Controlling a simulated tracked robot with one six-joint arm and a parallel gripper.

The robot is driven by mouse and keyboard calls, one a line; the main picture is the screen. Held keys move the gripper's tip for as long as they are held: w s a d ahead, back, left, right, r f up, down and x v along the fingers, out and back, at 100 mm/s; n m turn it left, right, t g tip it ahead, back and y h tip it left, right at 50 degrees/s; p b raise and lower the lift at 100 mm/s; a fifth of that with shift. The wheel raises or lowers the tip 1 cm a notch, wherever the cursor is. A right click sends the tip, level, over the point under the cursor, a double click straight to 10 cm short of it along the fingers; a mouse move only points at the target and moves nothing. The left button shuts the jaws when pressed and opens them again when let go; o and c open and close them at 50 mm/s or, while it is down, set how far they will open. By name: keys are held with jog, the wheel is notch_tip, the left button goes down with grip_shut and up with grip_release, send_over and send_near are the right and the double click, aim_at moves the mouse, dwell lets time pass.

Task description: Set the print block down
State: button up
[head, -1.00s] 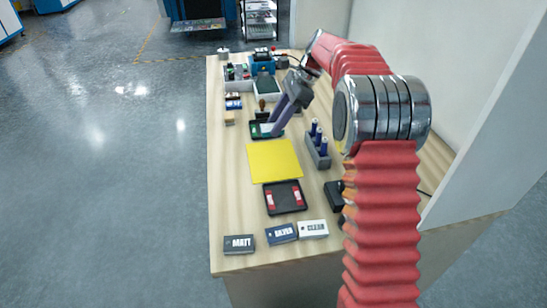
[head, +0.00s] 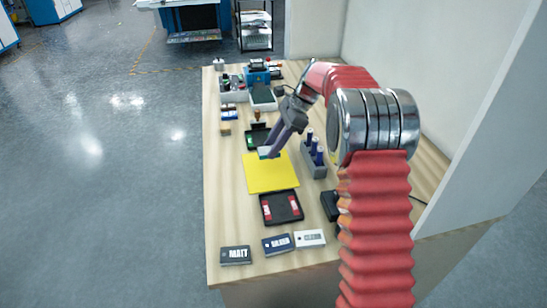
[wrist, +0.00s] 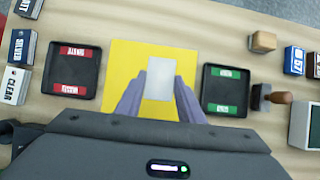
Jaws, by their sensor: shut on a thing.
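My gripper (head: 270,152) is shut on the print block, a pale flat piece (head: 264,153) at its fingertips. In the wrist view the block (wrist: 159,76) is a white rectangle between my two purple-grey fingers (wrist: 160,88). It is over the yellow mat (wrist: 126,60), near the mat's far edge in the head view (head: 270,178). I cannot tell whether the block touches the mat or is just above it.
A black tray with red labels (head: 281,207) lies on the near side of the mat. A black tray with green labels (wrist: 228,91) lies on the other side, beside a wooden-handled stamp (wrist: 272,97). A grey holder with blue-capped bottles (head: 314,165) stands to the right.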

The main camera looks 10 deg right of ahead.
aim_at(273, 165)
jog(key=shift+f, duration=2.5)
jog(key=o, duration=1.1)
jog(key=v, duration=1.2)
